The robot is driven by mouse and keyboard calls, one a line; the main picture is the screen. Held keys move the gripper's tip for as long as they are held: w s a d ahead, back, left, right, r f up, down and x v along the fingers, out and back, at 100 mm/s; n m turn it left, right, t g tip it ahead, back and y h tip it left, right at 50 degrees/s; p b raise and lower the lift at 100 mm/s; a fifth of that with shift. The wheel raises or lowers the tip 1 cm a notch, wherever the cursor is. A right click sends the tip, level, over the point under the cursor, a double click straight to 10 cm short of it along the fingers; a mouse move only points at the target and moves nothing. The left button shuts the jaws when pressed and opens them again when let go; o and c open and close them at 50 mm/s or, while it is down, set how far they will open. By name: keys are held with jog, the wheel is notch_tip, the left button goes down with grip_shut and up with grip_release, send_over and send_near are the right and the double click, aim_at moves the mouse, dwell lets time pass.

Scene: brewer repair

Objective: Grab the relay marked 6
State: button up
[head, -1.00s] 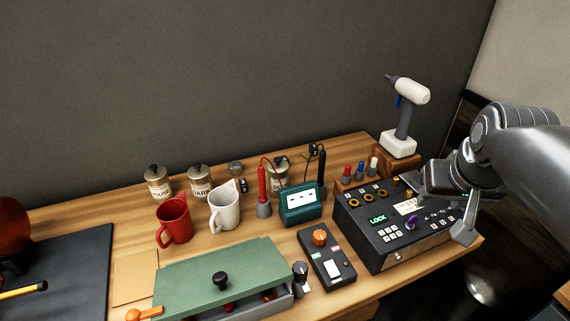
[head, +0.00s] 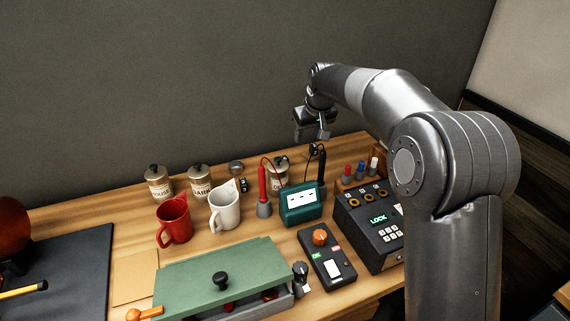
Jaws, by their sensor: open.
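My gripper (head: 312,136) is open and empty, with its fingers pointing down. It is in the air over the back of the bench, above and behind the teal meter (head: 301,205). A small dark block with a pale mark (head: 243,185) stands on the bench behind the white mug, near a small round grey dish (head: 236,168). It may be a relay, but I cannot read a number on it. Another small dark piece (head: 314,149) shows just below my gripper, with a cable by it. I cannot tell which thing is the relay marked 6.
Red mug (head: 174,222), white mug (head: 225,208) and labelled jars (head: 200,182) stand left. Red (head: 262,184) and black (head: 320,176) probes flank the meter. A green-lidded box (head: 210,272), knobbed black unit (head: 326,258) and LOCK panel box (head: 368,238) are in front. My arm covers the right.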

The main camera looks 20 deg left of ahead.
jog(key=n, duration=0.1)
send_near(284, 157)
jog(key=shift+g, duration=0.3)
jog(key=x, duration=1)
jog(key=shift+w, duration=0.15)
jog(key=shift+d, duration=0.1)
jog(key=shift+c, duration=0.5)
grip_shut()
